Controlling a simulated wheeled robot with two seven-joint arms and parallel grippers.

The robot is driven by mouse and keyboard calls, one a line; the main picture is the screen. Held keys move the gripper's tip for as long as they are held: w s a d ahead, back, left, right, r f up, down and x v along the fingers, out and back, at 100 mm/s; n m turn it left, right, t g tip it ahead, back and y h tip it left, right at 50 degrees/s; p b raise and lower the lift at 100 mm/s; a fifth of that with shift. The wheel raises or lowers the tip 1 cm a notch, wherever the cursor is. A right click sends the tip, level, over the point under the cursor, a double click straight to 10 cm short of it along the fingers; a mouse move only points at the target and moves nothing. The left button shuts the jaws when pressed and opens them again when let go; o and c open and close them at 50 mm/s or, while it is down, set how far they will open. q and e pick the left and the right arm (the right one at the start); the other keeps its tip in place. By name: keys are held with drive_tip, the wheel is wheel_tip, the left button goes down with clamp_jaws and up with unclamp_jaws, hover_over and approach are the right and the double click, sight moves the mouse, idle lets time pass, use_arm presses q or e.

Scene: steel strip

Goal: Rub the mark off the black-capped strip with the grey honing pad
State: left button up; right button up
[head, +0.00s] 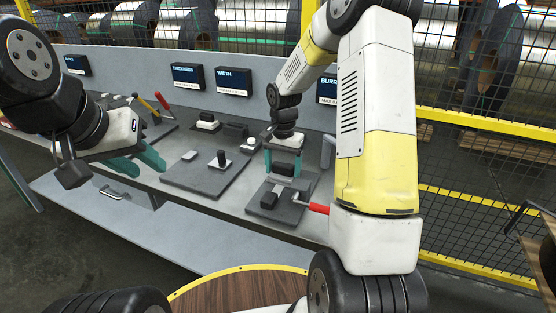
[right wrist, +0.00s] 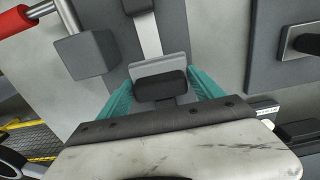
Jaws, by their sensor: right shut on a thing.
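The grey honing pad (right wrist: 158,66) with its black grip (right wrist: 160,86) is between the teal fingers of my right gripper (right wrist: 162,88), which is shut on it. In the head view my right gripper (head: 283,172) points down over the dark fixture plate (head: 296,212). The pale metal strip (right wrist: 149,36) runs out from under the pad in the right wrist view, toward a black block (right wrist: 138,5), seemingly its cap. I cannot tell whether the pad touches the strip. The mark is not visible. My left gripper (head: 150,170) is open and empty at the bench's left.
A dark clamp block (right wrist: 86,53) with a red handle (head: 318,208) stands beside the strip. Labelled displays (head: 233,80) line the back panel.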

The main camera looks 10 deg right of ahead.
drive_tip(key=shift+w+a, duration=0.4)
drive_tip(key=shift+a, duration=0.2)
drive_tip(key=shift+s+d, duration=0.55)
drive_tip(key=shift+d, duration=0.2)
drive_tip(key=shift+s+d, duration=0.5)
drive_tip(key=shift+d, duration=0.2)
drive_tip(key=shift+w+a, duration=0.55)
drive_tip(key=shift+a, duration=0.15)
drive_tip(key=shift+r, duration=3.55)
